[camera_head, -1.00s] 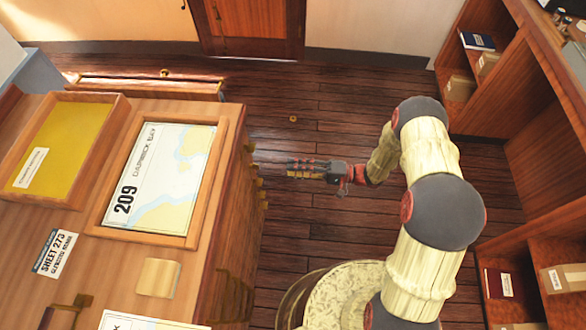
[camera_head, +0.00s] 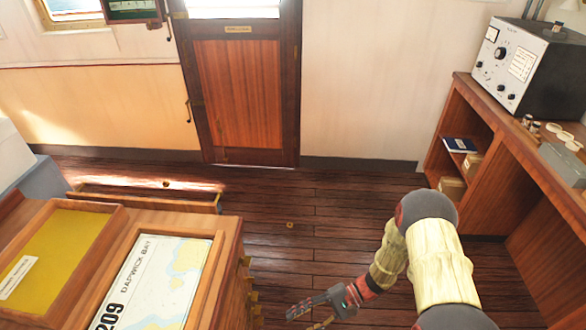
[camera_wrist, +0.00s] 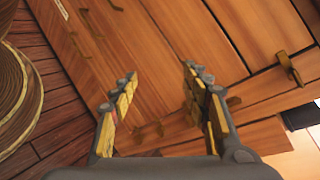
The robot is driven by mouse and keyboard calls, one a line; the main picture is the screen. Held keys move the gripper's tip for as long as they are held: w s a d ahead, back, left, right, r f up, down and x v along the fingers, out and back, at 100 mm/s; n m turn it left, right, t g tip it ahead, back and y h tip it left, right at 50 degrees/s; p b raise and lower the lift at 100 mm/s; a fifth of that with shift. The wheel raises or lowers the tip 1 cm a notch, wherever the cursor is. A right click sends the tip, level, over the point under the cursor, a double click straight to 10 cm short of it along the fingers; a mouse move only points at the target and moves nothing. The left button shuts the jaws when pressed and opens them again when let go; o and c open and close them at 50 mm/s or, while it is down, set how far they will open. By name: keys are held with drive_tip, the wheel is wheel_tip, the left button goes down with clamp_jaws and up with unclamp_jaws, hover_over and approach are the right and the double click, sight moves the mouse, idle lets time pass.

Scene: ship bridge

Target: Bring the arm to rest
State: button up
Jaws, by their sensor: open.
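My arm reaches in from the lower right of the head view, bent at its joints. My gripper (camera_head: 310,308) hangs over the dark plank floor, just right of the chart cabinet (camera_head: 228,255). In the wrist view my gripper (camera_wrist: 165,90) has its two fingers spread wide apart with nothing between them. Beyond the fingers are the cabinet's wooden drawer fronts (camera_wrist: 190,35) with brass pulls. The gripper looks apart from the cabinet in the head view.
The cabinet top carries a framed chart (camera_head: 150,275) and a yellow-lined tray (camera_head: 55,250). A shelf unit (camera_head: 500,170) with a grey instrument (camera_head: 515,65) stands at right. A closed door (camera_head: 245,95) is at the back. Open floor (camera_head: 330,210) lies between.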

drive_tip(key=s+d+r+n+t+h, duration=0.1)
drive_tip(key=s+d+r+t+h, duration=0.1)
drive_tip(key=d+r+h, duration=0.7)
drive_tip(key=s+d+r+n+t+h, duration=0.1)
drive_tip(key=s+d+r+h, duration=0.15)
drive_tip(key=d+r, duration=0.75)
drive_tip(key=s+a+r+n+t+h, duration=0.1)
drive_tip(key=s+r+t, duration=0.1)
drive_tip(key=r, duration=0.8)
drive_tip(key=s+a+r+n+t+h, duration=0.1)
drive_tip(key=r+t, duration=0.4)
drive_tip(key=r, duration=0.6)
drive_tip(key=shift+s+a+r+t, duration=0.15)
drive_tip(key=shift+s+r+t, duration=0.15)
drive_tip(key=shift+s, duration=0.2)
drive_tip(key=shift+c, duration=0.7)
